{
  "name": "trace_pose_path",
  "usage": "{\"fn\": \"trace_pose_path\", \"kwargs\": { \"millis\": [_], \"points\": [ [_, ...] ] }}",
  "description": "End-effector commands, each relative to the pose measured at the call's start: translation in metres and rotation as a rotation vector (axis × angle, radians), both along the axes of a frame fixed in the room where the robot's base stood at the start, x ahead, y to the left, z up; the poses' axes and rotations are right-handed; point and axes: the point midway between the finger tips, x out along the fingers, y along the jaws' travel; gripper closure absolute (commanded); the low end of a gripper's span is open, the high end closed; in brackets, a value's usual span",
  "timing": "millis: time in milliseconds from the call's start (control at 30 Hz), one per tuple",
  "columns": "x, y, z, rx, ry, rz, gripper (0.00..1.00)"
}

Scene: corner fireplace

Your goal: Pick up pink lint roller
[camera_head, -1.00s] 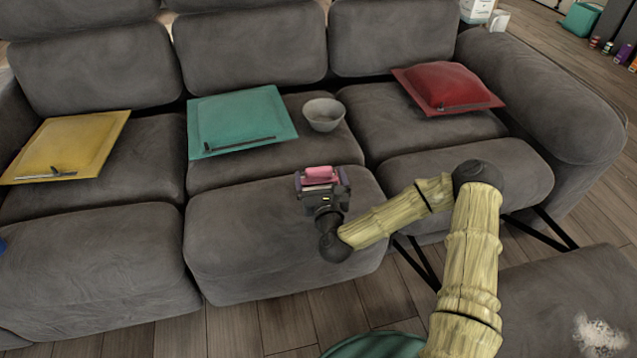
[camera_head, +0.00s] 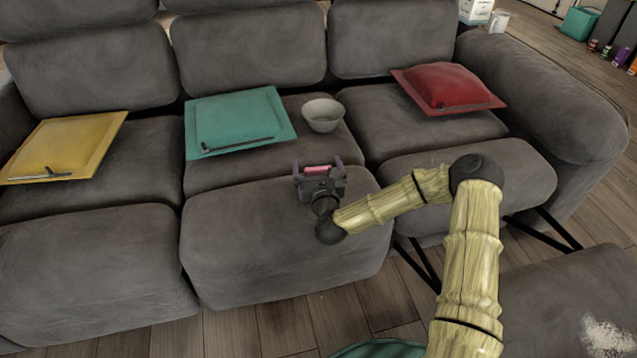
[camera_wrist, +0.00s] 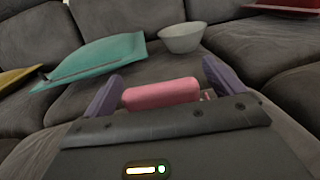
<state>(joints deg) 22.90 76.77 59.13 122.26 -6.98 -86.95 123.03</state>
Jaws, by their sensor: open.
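The pink lint roller (camera_head: 317,170) is on the front seat section of the grey sofa, just beyond my gripper. In the wrist view its pink body (camera_wrist: 161,94) lies crosswise between the two purple fingers, with its lower side hidden behind the gripper's dark body. My gripper (camera_head: 318,163) is open, with one finger to each side of the roller. A small pinkish part shows at the roller's right end. I cannot tell whether the roller touches the seat.
A grey bowl (camera_head: 322,114) stands on the seat behind the roller. A teal cushion (camera_head: 238,117) lies left of it, a yellow cushion (camera_head: 68,146) further left, and a red cushion (camera_head: 446,86) to the right. The front seat around my gripper is clear.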

Motion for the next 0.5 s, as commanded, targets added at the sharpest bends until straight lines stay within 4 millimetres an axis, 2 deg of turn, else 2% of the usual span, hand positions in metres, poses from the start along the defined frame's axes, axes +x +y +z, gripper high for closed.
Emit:
{"fn": "trace_pose_path", "kwargs": {
  "millis": [67,300,500],
  "points": [
    [-0.0002,0.0005,-0.0001,0.000,0.000,0.001,0.08],
    [-0.0001,0.0002,-0.0001,0.000,0.000,0.000,0.55],
    [0.0001,-0.0006,0.0002,0.000,0.000,-0.001,0.57]
  ]
}}
